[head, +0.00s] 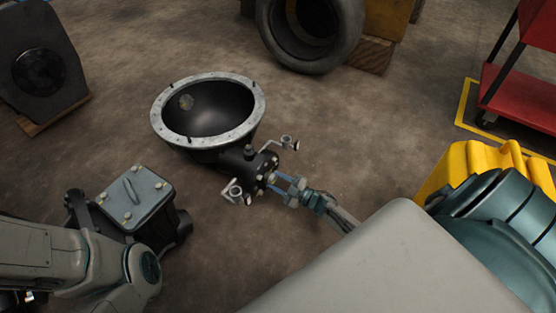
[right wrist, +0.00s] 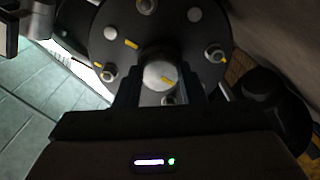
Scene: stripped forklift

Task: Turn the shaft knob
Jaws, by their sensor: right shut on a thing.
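In the head view the flange (head: 258,170) closes the narrow end of a black bell-shaped housing (head: 217,138). My right gripper (head: 277,182) reaches it from the lower right. In the right wrist view its two fingers (right wrist: 160,88) stand on either side of the knob, shut on it. The yellow mark is tilted, its right end lower. The knob itself is mostly hidden in the head view. My left gripper is not in view.
Two small brackets (head: 287,143) (head: 236,193) stick out on either side of the flange. A bolted grey box (head: 135,203) stands at the lower left. A tyre (head: 310,30), a dark unit (head: 40,65) and a red cart (head: 520,90) stand farther back. Bare floor lies between.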

